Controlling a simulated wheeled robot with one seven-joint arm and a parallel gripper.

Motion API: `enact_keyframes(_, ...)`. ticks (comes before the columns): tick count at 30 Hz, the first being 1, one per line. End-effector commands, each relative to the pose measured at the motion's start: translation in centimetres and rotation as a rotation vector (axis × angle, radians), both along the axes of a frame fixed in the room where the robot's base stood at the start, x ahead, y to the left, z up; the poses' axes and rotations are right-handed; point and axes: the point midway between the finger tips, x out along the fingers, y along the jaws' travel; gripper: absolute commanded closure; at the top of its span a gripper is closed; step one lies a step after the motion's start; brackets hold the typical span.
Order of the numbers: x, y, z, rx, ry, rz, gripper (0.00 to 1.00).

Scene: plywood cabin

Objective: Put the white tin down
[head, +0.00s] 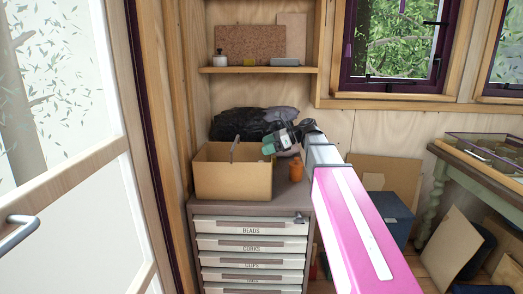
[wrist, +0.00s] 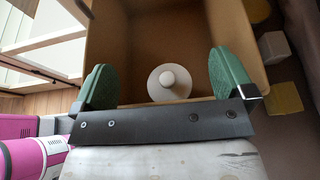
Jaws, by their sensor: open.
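The white tin (wrist: 168,85), round with a knob on its lid, shows in the wrist view inside the cardboard box (head: 232,180). It appears upright on the box floor near one wall; the box wall (wrist: 245,42) also shows in the wrist view. My gripper (head: 268,148) is over the right part of the box in the head view. Its green-padded fingers (wrist: 160,82) are wide apart and empty, one on each side of the tin in the picture, with clear gaps. In the head view the box's front wall hides the tin.
The box stands on a grey drawer cabinet (head: 250,245). An orange container (head: 297,172) stands right of it, and a dark bag (head: 240,124) lies behind. A shelf (head: 258,70) above holds a cork board (head: 250,44) and a small white jar (head: 220,59).

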Motion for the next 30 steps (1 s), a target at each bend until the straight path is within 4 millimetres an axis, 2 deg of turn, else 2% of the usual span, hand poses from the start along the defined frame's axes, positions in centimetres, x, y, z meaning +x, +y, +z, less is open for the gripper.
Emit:
enact_keyframes(1, 0.0, -1.1, 0.5, 0.000, -0.002, -0.004, 0.00)
enact_keyframes(6, -0.1, -4.3, 1.8, 0.000, -0.001, -0.002, 0.00)
enact_keyframes(13, -0.2, -7.4, 3.1, 0.000, -0.001, -0.002, 0.00)
enact_keyframes(19, -0.3, -8.4, 3.5, 0.000, 0.000, 0.000, 0.00)
enact_keyframes(30, -0.3, -8.4, 3.5, 0.000, 0.000, 0.000, 0.00)
